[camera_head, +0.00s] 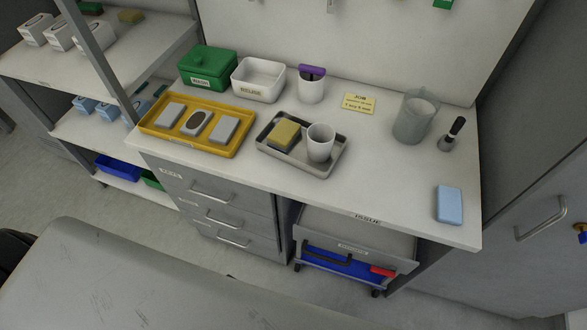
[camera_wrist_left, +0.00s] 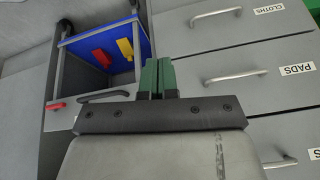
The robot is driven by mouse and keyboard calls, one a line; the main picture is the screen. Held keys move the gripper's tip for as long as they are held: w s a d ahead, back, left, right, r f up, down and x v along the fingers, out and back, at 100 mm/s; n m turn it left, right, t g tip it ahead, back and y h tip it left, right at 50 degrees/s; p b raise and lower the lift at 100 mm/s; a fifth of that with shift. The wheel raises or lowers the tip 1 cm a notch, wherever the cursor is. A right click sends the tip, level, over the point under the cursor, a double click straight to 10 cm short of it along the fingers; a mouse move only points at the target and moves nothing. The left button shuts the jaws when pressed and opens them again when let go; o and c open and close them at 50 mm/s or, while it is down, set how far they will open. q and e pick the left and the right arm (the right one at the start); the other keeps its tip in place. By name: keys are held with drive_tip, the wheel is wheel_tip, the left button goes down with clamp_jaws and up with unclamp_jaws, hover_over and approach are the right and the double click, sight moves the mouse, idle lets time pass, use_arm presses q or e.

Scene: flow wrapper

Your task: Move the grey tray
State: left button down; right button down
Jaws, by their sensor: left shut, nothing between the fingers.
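The grey tray (camera_head: 311,166) lies flat on the white worktop in the head view, near the front edge. A yellow sponge-like block (camera_head: 285,134) and a white cup (camera_head: 320,142) stand in it. No gripper is near the tray in the head view. In the left wrist view my left gripper (camera_wrist_left: 158,76) has its green-tipped fingers shut together and empty. Behind it are drawer fronts and the cart below the worktop. The tray is not in the left wrist view. My right gripper is in neither view.
A yellow tray (camera_head: 151,127) with several items sits left of the grey tray. Behind are a green box (camera_head: 208,68), a white bin (camera_head: 258,80) and a cup with a purple top (camera_head: 311,88). A jug (camera_head: 414,120) and blue block (camera_head: 449,204) stand right. Worktop between is clear.

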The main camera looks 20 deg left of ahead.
use_arm(q)
drive_tip(key=w+d+r+t+h+b, duration=0.1)
drive_tip(key=w+r+t, duration=0.2)
drive_tip(key=w+r, duration=0.45)
drive_tip(key=w+d+r+t+h, duration=0.1)
drive_tip(key=w+d+r+t, duration=0.1)
drive_tip(key=w+r, duration=0.55)
drive_tip(key=w+d+r+m+t+h, duration=0.1)
drive_tip(key=d+r+t, duration=0.15)
drive_tip(key=r, duration=0.75)
drive_tip(key=w+d+r+m+t+h, duration=0.1)
drive_tip(key=d+r+h, duration=0.15)
drive_tip(key=r, duration=0.65)
drive_tip(key=shift+g+y, duration=0.25)
drive_tip(key=shift+y, duration=0.1)
drive_tip(key=w+d, duration=0.1)
drive_tip(key=w, duration=0.2)
drive_tip(key=w+d, duration=0.2)
drive_tip(key=w, duration=0.1)
drive_tip(key=w+d, duration=0.1)
drive_tip(key=w, duration=0.3)
drive_tip(key=shift+d+p, duration=0.2)
drive_tip(key=shift+p, duration=0.1)
drive_tip(key=shift+w+d+f, duration=0.1)
drive_tip(key=shift+w+f, duration=0.05)
drive_tip(key=shift+w, duration=0.1)
drive_tip(key=shift+s+f, duration=0.1)
drive_tip(key=shift+f, duration=0.6)
